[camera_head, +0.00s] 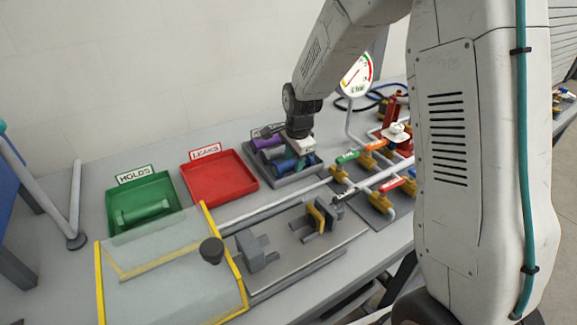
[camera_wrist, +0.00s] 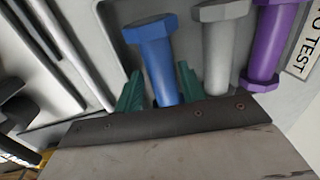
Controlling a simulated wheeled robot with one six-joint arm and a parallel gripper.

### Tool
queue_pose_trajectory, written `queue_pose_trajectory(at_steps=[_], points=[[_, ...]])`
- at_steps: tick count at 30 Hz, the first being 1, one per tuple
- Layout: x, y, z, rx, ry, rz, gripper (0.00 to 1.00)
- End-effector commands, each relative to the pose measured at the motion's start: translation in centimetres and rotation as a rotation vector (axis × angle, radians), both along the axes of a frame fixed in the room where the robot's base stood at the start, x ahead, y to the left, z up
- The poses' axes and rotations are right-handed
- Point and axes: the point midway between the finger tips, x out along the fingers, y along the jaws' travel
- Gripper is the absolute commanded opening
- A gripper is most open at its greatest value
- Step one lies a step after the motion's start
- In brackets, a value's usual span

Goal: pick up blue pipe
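The blue pipe (camera_wrist: 163,72) has wide hexagonal ends and lies in the grey tray beside a grey pipe (camera_wrist: 221,50) and a purple pipe (camera_wrist: 268,42). In the head view the blue pipe (camera_head: 283,166) is partly hidden under my gripper (camera_head: 300,160). In the wrist view the green fingers of my gripper (camera_wrist: 160,92) stand on either side of the blue pipe's shaft, with a narrow gap showing at the left finger. My gripper looks open around the pipe. The pipe's near end is hidden behind the gripper body.
A red LEAKS tray (camera_head: 220,178) is empty. A green HOLDS tray (camera_head: 170,190) holds a green pipe (camera_head: 142,212). A clear yellow-edged cover (camera_head: 172,262) and a clamp fixture (camera_head: 318,216) stand in front. Valves and piping (camera_head: 376,160) and a gauge (camera_head: 357,76) stand right of the grey tray.

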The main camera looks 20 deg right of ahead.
Motion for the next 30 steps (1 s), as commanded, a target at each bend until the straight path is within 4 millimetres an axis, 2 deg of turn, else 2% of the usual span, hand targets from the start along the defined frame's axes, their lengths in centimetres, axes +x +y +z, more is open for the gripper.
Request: queue_pose_trajectory(at_steps=[8,9,13,23,26,30], points=[[0.1,0.0,-0.6,0.0,-0.001,0.001,0.4],[0.1,0.0,-0.6,0.0,-0.001,0.001,0.37],[0.1,0.0,-0.6,0.0,0.0,0.001,0.01],[0.1,0.0,-0.1,0.0,-0.002,0.001,0.0],[0.2,0.0,1.2,0.0,-0.005,0.001,0.0],[0.2,0.0,4.0,0.0,-0.006,0.0,0.0]])
